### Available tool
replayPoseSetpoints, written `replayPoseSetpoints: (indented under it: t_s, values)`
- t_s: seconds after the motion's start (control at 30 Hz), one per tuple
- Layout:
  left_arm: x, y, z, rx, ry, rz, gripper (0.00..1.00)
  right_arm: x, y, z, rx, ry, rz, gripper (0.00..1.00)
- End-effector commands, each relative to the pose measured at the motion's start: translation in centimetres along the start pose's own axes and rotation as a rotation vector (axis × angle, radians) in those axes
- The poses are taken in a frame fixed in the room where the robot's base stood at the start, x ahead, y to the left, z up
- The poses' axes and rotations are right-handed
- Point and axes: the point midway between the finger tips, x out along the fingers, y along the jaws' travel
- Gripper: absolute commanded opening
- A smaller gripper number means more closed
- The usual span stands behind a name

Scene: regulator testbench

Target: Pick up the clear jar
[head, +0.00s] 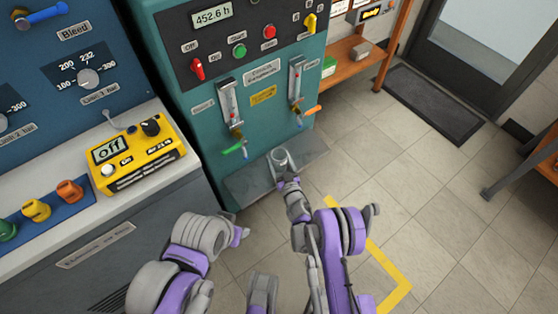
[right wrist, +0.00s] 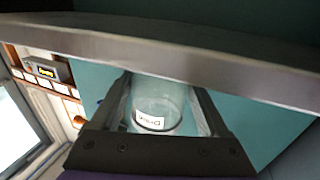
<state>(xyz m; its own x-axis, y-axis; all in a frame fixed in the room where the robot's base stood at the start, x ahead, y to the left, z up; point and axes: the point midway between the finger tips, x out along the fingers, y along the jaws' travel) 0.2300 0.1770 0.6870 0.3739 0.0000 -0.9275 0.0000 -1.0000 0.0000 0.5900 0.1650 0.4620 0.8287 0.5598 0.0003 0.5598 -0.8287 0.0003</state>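The clear jar (head: 281,157) stands on the grey ledge (head: 250,182) at the foot of the teal panel. In the right wrist view the clear jar (right wrist: 157,105) shows its round rim and a small white label with dark print. My right gripper (head: 287,180) reaches up to the jar from the front. In the right wrist view my right gripper (right wrist: 162,100) has one finger on each side of the jar. A gap shows between the jar and the right-hand finger, so it looks open. My left arm is low at the left, and its fingertips are not clearly seen.
Flow tubes with a green-ended valve lever (head: 235,148) and an orange-ended lever (head: 312,110) hang above the ledge. A grey edge (right wrist: 200,62) crosses the right wrist view close to the fingers. A yellow meter (head: 130,155) sits on the left bench.

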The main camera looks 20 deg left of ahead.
Motion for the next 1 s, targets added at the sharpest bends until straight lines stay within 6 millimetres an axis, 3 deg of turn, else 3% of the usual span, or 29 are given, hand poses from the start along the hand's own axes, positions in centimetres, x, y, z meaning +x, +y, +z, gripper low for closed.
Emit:
replayPoseSetpoints:
  t_s: [0.03,0.33,0.53,0.67,1.0]
  values:
    - [0.0,0.0,0.0,0.000,0.000,0.000,0.50,0.0,0.0,0.0,0.000,0.000,0.000,0.68]
    - [0.0,0.0,0.0,0.000,0.000,0.000,0.50,0.0,0.0,0.0,0.000,0.000,0.000,0.15]
    - [0.0,0.0,0.0,0.000,0.000,0.000,0.50,0.0,0.0,-0.1,0.000,0.000,0.000,0.15]
    - [-0.3,0.0,-0.1,0.000,0.001,0.000,0.50,0.0,0.0,-1.1,0.000,0.000,0.000,0.15]
    - [-1.6,0.0,-0.5,0.000,0.005,0.000,0.50,0.0,0.0,-7.7,0.000,0.000,0.000,0.15]
